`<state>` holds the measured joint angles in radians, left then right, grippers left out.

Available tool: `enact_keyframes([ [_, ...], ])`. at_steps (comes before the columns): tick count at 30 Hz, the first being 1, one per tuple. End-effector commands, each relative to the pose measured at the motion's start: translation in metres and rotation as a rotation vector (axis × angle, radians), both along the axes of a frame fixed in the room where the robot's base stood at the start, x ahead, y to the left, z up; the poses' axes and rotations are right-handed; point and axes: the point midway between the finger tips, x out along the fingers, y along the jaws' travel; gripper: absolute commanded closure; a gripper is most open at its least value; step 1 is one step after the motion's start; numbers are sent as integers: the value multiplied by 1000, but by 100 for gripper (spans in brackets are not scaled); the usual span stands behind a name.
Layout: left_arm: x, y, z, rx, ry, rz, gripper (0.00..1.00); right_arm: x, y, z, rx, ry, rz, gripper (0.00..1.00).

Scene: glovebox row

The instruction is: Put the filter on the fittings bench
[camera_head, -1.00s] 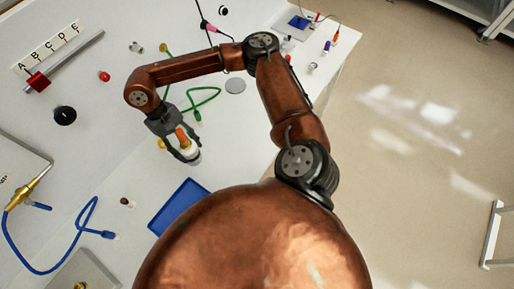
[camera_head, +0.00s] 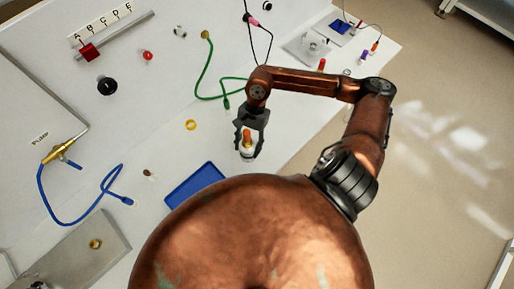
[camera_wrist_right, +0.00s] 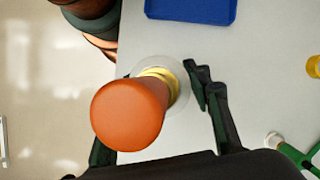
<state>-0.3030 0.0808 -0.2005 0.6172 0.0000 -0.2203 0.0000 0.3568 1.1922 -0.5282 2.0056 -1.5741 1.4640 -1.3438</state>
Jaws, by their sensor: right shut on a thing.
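My left gripper is not in view. I cannot tell how high the filter is above the bench.
The blue tray (camera_head: 195,184) lies on the bench. A green hose (camera_head: 203,82), a yellow ring (camera_head: 190,125) and a blue hose (camera_head: 62,219) lie farther left. Small fittings and a plate stand at the far end. The open floor (camera_head: 440,150) is beyond the bench's right edge.

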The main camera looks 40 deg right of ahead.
Motion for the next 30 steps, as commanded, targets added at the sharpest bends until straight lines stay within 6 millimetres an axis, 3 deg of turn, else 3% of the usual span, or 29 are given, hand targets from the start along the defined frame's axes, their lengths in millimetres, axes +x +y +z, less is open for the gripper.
enact_keyframes([
  [18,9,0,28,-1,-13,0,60,-66,-47,30,-3,5,-726,86],
  [30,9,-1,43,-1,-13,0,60,-106,-52,63,-1,5,-1058,86],
])
